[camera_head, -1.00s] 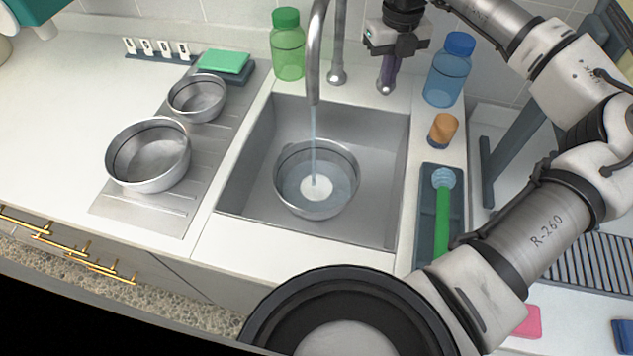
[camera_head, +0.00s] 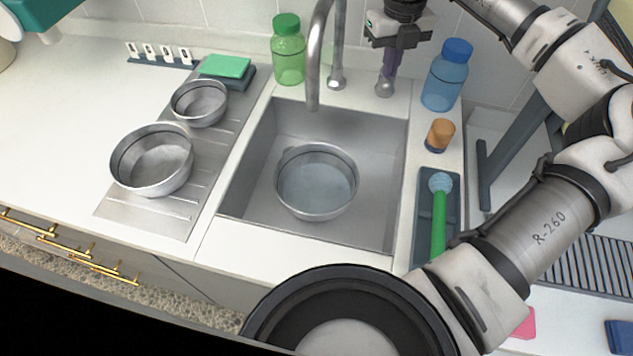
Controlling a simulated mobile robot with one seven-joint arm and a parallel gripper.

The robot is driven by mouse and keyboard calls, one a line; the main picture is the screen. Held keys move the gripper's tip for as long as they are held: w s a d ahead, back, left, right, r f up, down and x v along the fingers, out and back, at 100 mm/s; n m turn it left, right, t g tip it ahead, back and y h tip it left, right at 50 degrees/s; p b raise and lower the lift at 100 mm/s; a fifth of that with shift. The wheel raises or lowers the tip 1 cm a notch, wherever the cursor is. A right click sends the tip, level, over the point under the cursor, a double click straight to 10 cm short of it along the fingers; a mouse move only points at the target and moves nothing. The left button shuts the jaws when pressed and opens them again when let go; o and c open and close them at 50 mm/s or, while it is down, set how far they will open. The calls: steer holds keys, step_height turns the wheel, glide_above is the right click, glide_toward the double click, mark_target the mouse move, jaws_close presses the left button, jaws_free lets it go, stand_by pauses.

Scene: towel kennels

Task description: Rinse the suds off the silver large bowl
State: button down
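A silver large bowl (camera_head: 316,207) sits upright in the sink under the spout, holding clear-looking water. I see no white suds in it. The tap spout (camera_head: 313,75) arches over the sink, and no water stream falls from it. My gripper (camera_head: 388,74) is at the tap's handle (camera_head: 385,88), behind the sink's right rear corner. Its narrow fingers point down at the handle; whether they are open or shut on it cannot be made out. Another large silver bowl (camera_head: 152,184) and a smaller silver bowl (camera_head: 200,102) stand on the drainer at the left.
A green bottle (camera_head: 289,52) stands behind the sink, left of the spout. A blue bottle (camera_head: 446,78), an orange-topped item (camera_head: 440,134) and a green-handled brush (camera_head: 439,215) in a tray line the right side. A green sponge (camera_head: 224,66) lies behind the drainer.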

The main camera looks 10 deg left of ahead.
steer(key=shift+r, duration=0.2)
steer(key=s+r+p, duration=0.2)
steer(key=s+r, duration=0.1)
steer(key=r, duration=0.3)
stand_by(0.4)
steer(key=shift+f, duration=0.1)
